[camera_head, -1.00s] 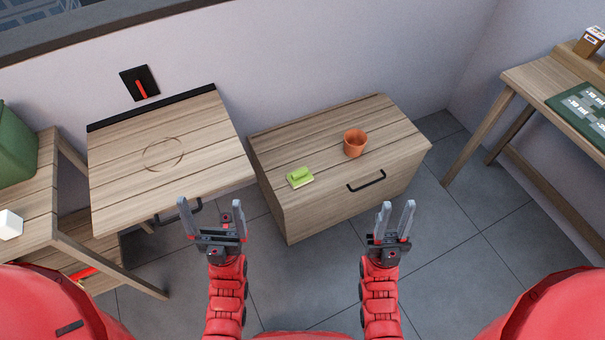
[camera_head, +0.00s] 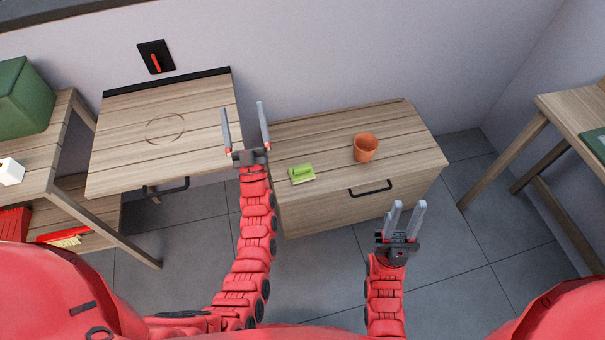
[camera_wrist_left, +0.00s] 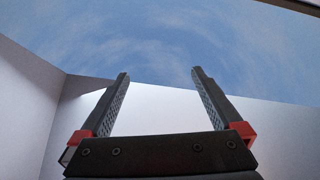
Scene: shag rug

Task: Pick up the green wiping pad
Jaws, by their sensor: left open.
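The green wiping pad (camera_head: 302,174) lies on top of the low wooden cabinet (camera_head: 395,123), near its front left edge. My left gripper (camera_head: 246,128) is open and empty, raised to the left of the pad, with its fingers pointing up and away in the head view. In the left wrist view the same gripper (camera_wrist_left: 159,95) shows spread fingers with nothing between them, and no pad is visible there. My right gripper (camera_head: 407,210) is in front of the cabinet, to the right of the pad, with its fingers apart and empty.
An orange pot (camera_head: 365,147) stands on the cabinet right of the pad. A wooden desk (camera_head: 200,135) is to the left. A shelf with a green box (camera_head: 22,98) and a white cube (camera_head: 10,171) is at far left. A black handle (camera_head: 370,189) juts from the cabinet front.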

